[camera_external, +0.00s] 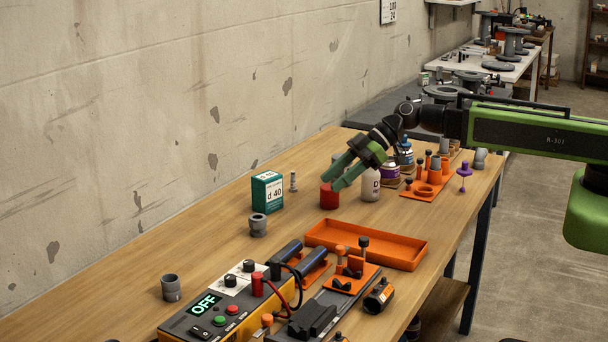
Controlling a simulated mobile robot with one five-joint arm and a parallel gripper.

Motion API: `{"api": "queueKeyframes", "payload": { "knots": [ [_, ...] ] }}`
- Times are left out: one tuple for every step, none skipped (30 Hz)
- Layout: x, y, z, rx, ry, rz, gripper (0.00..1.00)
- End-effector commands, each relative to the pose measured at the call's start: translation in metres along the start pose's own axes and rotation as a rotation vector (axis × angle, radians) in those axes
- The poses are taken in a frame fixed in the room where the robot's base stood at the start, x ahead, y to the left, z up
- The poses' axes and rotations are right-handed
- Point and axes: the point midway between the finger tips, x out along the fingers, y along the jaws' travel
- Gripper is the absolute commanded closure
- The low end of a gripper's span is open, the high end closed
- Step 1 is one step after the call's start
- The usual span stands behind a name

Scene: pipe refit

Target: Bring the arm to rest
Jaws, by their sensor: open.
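My gripper (334,178) is at the end of my green arm, reaching in from the right over the wooden bench (222,240). Its two green fingers are spread and point down to the left. A red cylinder (329,196) stands on the bench right at the fingertips. I cannot tell whether the fingers touch it or how far between them it lies. My arm hides part of the bench behind it.
A green box (267,192), grey fittings (258,225) and a white bottle (371,185) stand near the gripper. An orange tray (368,244) lies in front. A control box reading OFF (215,308) is at the near edge. The bench's left part is mostly clear.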

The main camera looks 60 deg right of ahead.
Motion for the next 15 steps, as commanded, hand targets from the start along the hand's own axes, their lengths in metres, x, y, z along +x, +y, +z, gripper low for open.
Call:
{"api": "queueKeyframes", "payload": {
  "knots": [
    [-0.027,0.017,0.022,0.052,-0.102,0.020,0.56],
    [-0.040,0.025,0.043,0.097,-0.175,0.031,0.56],
    [-0.057,0.033,0.071,0.166,-0.276,0.050,0.56],
    [-0.071,0.037,0.092,0.223,-0.355,0.068,0.56],
    [-0.085,0.041,0.112,0.284,-0.433,0.092,0.56],
    [-0.103,0.043,0.138,0.370,-0.536,0.130,0.56],
    [-0.116,0.042,0.155,0.435,-0.612,0.163,0.56],
    [-0.127,0.039,0.172,0.502,-0.686,0.201,0.56],
    [-0.140,0.036,0.189,0.584,-0.768,0.252,0.56],
    [-0.149,0.034,0.198,0.640,-0.815,0.290,0.56],
    [-0.157,0.032,0.204,0.689,-0.851,0.322,0.56],
    [-0.163,0.030,0.209,0.745,-0.882,0.356,0.56],
    [-0.166,0.028,0.211,0.779,-0.894,0.371,0.56],
    [-0.167,0.027,0.212,0.806,-0.899,0.381,0.56],
    [-0.167,0.025,0.212,0.831,-0.901,0.389,0.56]
  ]
}}
